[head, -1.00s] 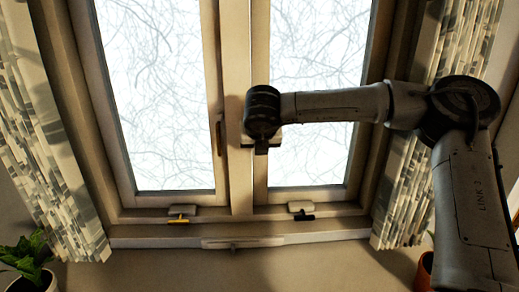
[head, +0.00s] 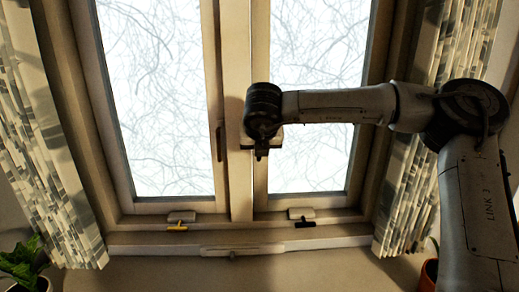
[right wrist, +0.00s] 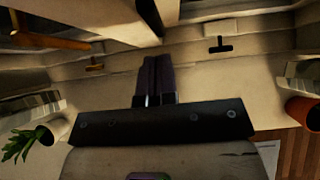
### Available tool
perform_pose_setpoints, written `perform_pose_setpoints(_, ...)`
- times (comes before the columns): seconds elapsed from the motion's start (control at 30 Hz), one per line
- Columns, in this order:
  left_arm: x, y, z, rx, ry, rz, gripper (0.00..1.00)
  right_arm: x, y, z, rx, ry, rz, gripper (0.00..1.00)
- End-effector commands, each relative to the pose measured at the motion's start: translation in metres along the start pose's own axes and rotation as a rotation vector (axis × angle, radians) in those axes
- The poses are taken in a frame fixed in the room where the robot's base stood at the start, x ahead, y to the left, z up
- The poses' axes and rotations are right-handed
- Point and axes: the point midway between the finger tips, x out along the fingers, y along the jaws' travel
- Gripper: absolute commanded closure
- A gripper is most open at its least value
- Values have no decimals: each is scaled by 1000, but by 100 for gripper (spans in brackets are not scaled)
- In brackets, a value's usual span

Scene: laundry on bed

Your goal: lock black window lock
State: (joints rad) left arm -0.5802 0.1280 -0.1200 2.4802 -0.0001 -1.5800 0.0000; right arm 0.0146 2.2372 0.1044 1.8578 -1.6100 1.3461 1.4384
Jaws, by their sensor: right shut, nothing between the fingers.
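The black window lock (head: 305,224) is a small dark handle under a pale mount on the lower frame of the right window pane. It also shows in the right wrist view (right wrist: 219,45), right of the fingers, as a dark T shape. My right gripper (head: 260,156) hangs in front of the central window post, above and left of the black lock and apart from it. In the right wrist view its fingers (right wrist: 156,62) are together and empty. My left gripper is not in view.
A yellow lock (head: 177,228) sits on the left pane's lower frame. The sill (head: 150,240) runs below, with a pale bar (head: 242,249) at its middle. Patterned curtains (head: 45,150) hang at both sides. A plant (head: 20,262) stands lower left, and an orange pot (head: 429,273) lower right.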

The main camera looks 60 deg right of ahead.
Motion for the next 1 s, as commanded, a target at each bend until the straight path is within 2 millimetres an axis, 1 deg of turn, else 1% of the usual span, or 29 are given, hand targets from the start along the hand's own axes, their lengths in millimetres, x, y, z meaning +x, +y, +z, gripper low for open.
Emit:
perform_pose_setpoints(0.03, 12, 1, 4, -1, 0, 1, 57, 0, 0, -9, -1, -3, 1, 100)
perform_pose_setpoints(0.17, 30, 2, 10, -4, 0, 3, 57, -12, -1, -26, 0, -4, 0, 100)
perform_pose_setpoints(0.23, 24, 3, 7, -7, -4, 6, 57, -34, -1, -22, 0, -6, 0, 100)
perform_pose_setpoints(0.3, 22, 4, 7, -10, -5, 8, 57, -48, -1, -24, -1, -5, -1, 100)
perform_pose_setpoints(0.5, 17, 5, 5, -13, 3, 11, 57, -84, -1, -28, -1, -4, -2, 100)
perform_pose_setpoints(0.6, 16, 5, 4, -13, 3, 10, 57, -97, -1, -30, -1, -3, -2, 100)
perform_pose_setpoints(0.8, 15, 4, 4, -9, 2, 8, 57, -113, -1, -32, 0, -1, -2, 100)
perform_pose_setpoints(1.0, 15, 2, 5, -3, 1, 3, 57, -117, -1, -33, 0, 0, -2, 100)
